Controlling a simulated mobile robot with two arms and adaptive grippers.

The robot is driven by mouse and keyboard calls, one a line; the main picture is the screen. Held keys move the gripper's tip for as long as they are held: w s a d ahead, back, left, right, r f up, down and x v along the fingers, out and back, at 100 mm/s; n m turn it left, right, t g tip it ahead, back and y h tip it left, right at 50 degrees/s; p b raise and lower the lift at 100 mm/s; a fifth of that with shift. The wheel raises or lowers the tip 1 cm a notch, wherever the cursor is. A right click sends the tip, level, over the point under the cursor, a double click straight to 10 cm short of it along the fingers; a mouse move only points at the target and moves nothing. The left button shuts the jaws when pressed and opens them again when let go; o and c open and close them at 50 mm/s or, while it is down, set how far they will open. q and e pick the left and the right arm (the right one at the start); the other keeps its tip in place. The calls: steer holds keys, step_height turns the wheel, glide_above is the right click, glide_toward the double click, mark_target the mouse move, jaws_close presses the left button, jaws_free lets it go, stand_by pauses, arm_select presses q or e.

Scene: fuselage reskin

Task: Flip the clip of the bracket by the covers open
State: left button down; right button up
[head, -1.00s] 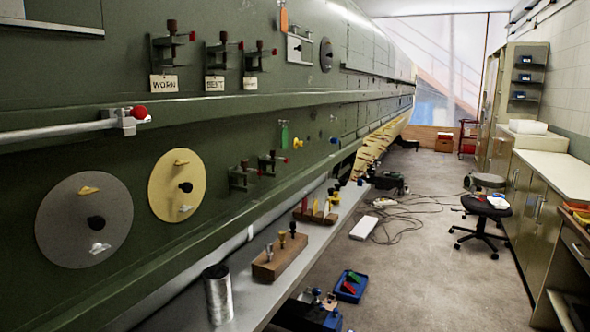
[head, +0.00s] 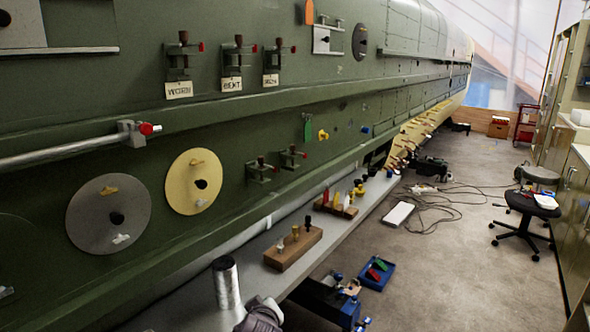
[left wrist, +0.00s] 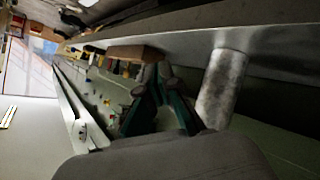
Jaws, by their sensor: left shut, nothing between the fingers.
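The bracket (head: 132,133) is a small grey block on the green fuselage wall, at the right end of a long pale rod. Its clip has a red tip (head: 146,129) pointing right; I cannot tell whether the clip is open or shut. Below it hang a grey round cover (head: 108,214) and a yellow round cover (head: 194,182). A dark grey part of my left arm shows at the bottom of the head view, beside a silver cylinder. In the left wrist view my left gripper (left wrist: 150,85) is shut and empty, well away from the bracket. My right gripper is out of view.
The silver cylinder (head: 226,284) stands on the grey bench ledge (head: 190,316), near my left gripper. A wooden block (head: 293,250) with several pegs sits further along. Three tagged clamps (head: 238,65) are on the wall above. The floor to the right is mostly open, with cables.

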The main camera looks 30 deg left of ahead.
arm_select(q)
steer(key=w+a+r+n+t+y, duration=0.1)
steer(key=w+a+r+n, duration=0.2)
steer(key=r, duration=0.4)
steer(key=w+a+r+n+t+y, duration=0.1)
steer(key=w+a+r+n+y, duration=0.1)
steer(key=w+r+n, duration=0.3)
steer(key=w+a+r+n+t+y, duration=0.1)
steer(key=w+a+r+n, duration=0.3)
steer(key=r, duration=0.6)
steer(key=shift+w+a+n+t+y, duration=0.15)
steer(key=shift+w+n+t+y, duration=0.25)
steer(key=shift+w, duration=0.8)
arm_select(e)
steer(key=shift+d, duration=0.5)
